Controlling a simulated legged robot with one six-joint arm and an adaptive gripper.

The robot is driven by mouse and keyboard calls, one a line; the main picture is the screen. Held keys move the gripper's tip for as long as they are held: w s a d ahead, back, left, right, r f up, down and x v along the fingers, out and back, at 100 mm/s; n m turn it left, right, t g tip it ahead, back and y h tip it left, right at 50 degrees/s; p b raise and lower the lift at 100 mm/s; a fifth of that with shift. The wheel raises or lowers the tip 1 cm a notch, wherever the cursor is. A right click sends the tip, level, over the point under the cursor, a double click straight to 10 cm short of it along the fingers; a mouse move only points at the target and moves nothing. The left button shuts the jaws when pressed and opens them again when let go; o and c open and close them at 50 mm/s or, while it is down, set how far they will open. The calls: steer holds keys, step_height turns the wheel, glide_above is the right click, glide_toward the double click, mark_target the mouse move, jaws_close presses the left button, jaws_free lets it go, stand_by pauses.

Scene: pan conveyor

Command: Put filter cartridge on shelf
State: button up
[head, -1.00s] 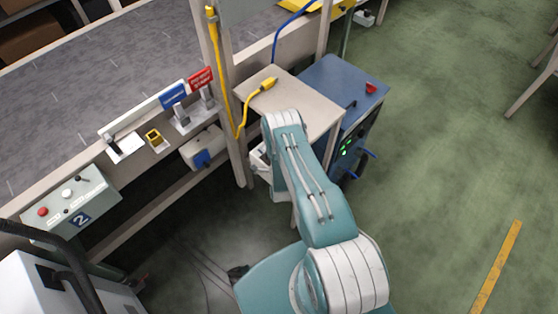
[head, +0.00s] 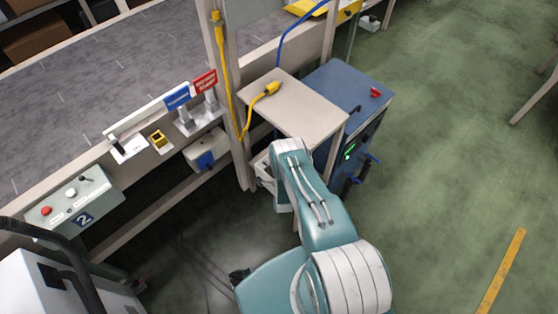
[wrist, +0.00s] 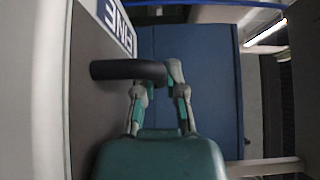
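A dark, round-ended cylinder, seemingly the filter cartridge (wrist: 120,70), lies crosswise at the fingertips of my gripper (wrist: 161,78) in the wrist view. It sticks out to the left past the left finger. The fingers stand apart with the cylinder's right end between them, and they appear shut on it. In the head view the gripper and cartridge are hidden behind my arm, below a beige shelf-like top (head: 297,112). I cannot tell whether this top is the task's shelf.
A blue cabinet (head: 335,85) with a red knob stands right of the beige top. A yellow plug and cable (head: 265,92) lie on that top. A post (head: 220,75) and the conveyor (head: 100,90) are at left. Green floor (head: 450,150) at right is clear.

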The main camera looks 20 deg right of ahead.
steer(key=o, duration=0.4)
steer(key=shift+c, duration=0.2)
steer(key=v, duration=1.2)
steer(key=shift+r, duration=0.1)
